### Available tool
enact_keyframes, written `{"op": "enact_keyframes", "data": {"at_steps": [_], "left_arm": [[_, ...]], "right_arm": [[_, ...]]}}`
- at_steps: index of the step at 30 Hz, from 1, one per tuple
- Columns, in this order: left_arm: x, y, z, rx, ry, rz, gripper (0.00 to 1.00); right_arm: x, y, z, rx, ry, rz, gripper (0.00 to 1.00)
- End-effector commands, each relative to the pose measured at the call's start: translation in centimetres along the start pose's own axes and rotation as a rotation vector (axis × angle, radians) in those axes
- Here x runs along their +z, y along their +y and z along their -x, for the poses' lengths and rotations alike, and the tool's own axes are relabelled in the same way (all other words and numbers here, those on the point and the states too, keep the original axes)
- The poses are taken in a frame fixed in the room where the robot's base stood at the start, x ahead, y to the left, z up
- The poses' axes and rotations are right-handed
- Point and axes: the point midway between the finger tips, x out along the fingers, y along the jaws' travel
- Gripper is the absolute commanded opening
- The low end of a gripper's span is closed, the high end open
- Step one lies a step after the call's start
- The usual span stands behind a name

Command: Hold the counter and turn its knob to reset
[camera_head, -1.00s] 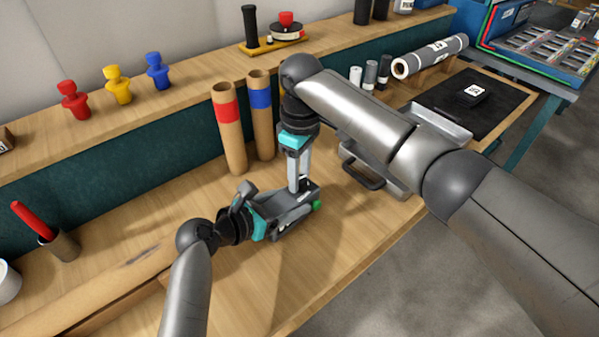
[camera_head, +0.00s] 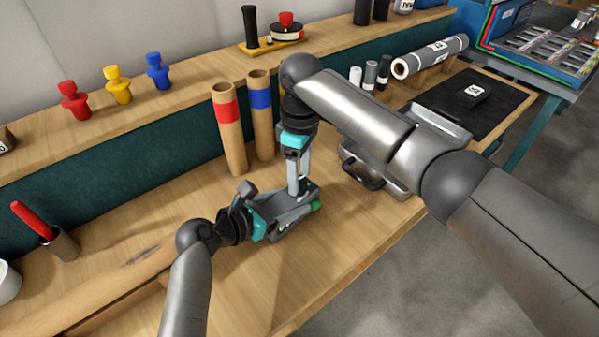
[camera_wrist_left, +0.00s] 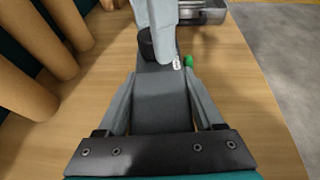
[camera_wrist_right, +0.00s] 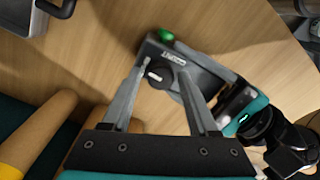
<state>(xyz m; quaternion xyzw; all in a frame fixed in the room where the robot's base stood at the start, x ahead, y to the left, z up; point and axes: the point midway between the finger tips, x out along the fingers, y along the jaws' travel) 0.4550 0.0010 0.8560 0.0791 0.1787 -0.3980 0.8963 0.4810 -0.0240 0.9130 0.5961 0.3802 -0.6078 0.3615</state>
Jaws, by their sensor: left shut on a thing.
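The counter (camera_head: 285,204) is a dark grey box with a green button (camera_head: 316,206) at one end, low over the wooden bench. My left gripper (camera_wrist_left: 160,95) is shut on its body, one finger along each side. A dark round knob (camera_wrist_right: 160,78) with a pale mark shows on the counter's face in the right wrist view, beside a small label. My right gripper (camera_wrist_right: 164,68) points down at this face, its fingertips apart on either side of the knob. In the head view, my right gripper (camera_head: 298,190) partly hides the knob.
Two cardboard tubes with red (camera_head: 228,112) and blue (camera_head: 260,99) bands stand just behind. A grey case with a black handle (camera_head: 362,174) lies to the right. A cup with a red-handled tool (camera_head: 60,245) stands at left. The front bench strip is clear.

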Motion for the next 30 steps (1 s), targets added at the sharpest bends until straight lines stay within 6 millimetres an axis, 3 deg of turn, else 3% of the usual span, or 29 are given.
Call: {"op": "enact_keyframes", "data": {"at_steps": [3, 10, 14, 24, 30], "left_arm": [[-0.1, 0.0, 0.0, 0.0, 0.003, -0.001, 0.0], [-0.1, 0.0, 0.0, 0.0, 0.003, -0.001, 0.0], [-0.1, 0.0, 0.0, 0.0, 0.003, -0.002, 0.0], [-0.1, 0.0, 0.0, -0.001, 0.003, -0.002, 0.0], [-0.1, 0.0, 0.0, -0.001, 0.003, -0.002, 0.0]], "right_arm": [[0.0, 0.0, 0.0, 0.0, 0.0, 0.0, 0.72], [0.0, 0.0, 0.0, 0.0, 0.0, 0.0, 0.72], [-0.1, 0.0, 1.0, 0.001, 0.003, 0.0, 0.72], [-0.1, 0.0, 7.9, 0.002, 0.004, 0.001, 0.72], [0.0, 0.0, 11.0, 0.002, 0.001, -0.001, 0.72]]}}
